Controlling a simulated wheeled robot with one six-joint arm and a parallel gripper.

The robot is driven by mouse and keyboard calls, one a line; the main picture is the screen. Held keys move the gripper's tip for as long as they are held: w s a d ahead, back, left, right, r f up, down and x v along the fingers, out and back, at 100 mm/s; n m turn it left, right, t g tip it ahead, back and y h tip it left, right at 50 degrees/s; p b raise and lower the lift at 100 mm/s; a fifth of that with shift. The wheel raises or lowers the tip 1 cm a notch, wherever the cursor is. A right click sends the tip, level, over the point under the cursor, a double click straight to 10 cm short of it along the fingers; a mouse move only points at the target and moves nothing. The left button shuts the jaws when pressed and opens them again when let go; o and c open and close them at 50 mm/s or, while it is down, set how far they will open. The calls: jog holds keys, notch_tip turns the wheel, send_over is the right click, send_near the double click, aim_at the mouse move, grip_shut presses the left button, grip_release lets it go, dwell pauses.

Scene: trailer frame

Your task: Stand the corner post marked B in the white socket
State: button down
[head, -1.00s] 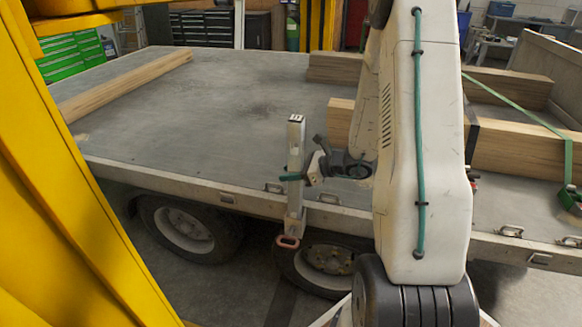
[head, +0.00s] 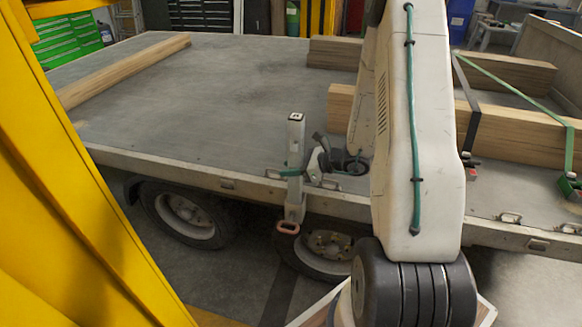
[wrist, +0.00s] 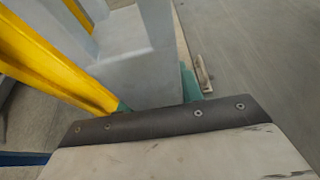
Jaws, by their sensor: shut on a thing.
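The corner post (head: 296,140) is a pale grey upright square tube at the trailer's near side. A dark mark shows on its top, too small to read now. My gripper (head: 294,174) is shut on it with teal fingers, below its middle. Directly below is a pale socket (head: 296,207) on the trailer's side edge, with a pinkish-red loop handle (head: 288,227) at its foot. The post's lower end is hidden and appears to be inside the socket; how deep, I cannot tell. The post (wrist: 150,65) also fills the middle of the wrist view.
The flat grey trailer bed (head: 230,90) extends behind the post. Timber beams (head: 400,120) lie strapped on the right, and another beam (head: 130,68) lies at the left. A yellow frame (head: 70,170) stands close on the left. Trailer wheels (head: 185,215) are below the bed.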

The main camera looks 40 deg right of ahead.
jog(key=c, duration=0.8)
grip_release()
jog(key=shift+c, duration=0.2)
jog(key=v, duration=0.7)
jog(key=shift+s+d, duration=0.25)
jog(key=shift+r, duration=0.15)
